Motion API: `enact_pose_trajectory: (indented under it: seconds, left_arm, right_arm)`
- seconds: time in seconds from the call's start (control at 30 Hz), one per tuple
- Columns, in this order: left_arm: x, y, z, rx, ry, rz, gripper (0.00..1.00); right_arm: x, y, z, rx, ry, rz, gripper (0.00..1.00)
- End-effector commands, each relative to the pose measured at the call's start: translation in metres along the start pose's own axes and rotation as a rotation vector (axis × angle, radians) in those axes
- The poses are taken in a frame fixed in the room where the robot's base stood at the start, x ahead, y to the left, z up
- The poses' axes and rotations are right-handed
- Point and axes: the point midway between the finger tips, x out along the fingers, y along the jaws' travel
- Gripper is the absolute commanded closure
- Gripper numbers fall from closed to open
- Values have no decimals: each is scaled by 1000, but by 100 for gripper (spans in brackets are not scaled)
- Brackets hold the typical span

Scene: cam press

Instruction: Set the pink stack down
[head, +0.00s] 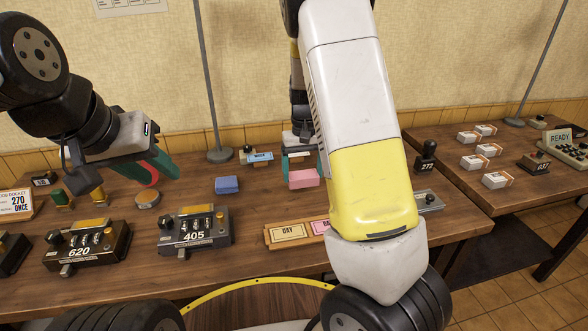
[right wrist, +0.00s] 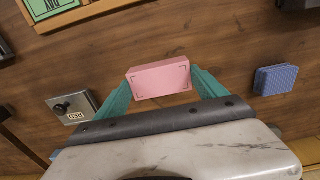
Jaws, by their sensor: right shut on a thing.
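The pink stack (head: 302,179) is a small flat block near the middle of the table, behind the wooden card tray. My left gripper (head: 164,178) hangs over the table's left part with green fingers pointing down right. I cannot tell how far apart they are.
A blue stack (head: 227,185) lies left of the pink one, with a blue-labelled pad (head: 261,157) behind. Numbered machines 620 (head: 85,245) and 405 (head: 194,231) stand in front. The card tray (head: 283,242) is near. Bare wood lies between the blue and pink stacks.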

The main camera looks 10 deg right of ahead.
Motion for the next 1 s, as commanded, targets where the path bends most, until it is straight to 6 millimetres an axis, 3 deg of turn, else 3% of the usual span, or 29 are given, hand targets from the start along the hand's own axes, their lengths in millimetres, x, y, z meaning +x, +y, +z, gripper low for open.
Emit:
enact_pose_trajectory:
  seconds: [0.27, 0.63, 0.67, 0.7, 0.73, 1.0]
  left_arm:
    - [0, 0, 0, 0, 0, 0, 64]
    - [0, 0, 0, 0, 0, 0, 64]
    - [0, 0, 0, 0, 0, 0, 64]
    - [0, 0, 0, 0, 0, 0, 64]
    - [0, 0, 0, 0, 0, 0, 64]
    - [0, 0, 0, 0, 0, 0, 64]
  right_arm:
    - [35, 3, -3, 0, -2, 2, 62]
    - [39, 3, -3, 1, 0, 1, 62]
    - [39, 3, -3, 1, 0, 1, 13]
    - [39, 3, -3, 1, 0, 1, 5]
    - [39, 3, -3, 1, 0, 1, 0]
    - [36, 2, -3, 0, 1, 1, 0]
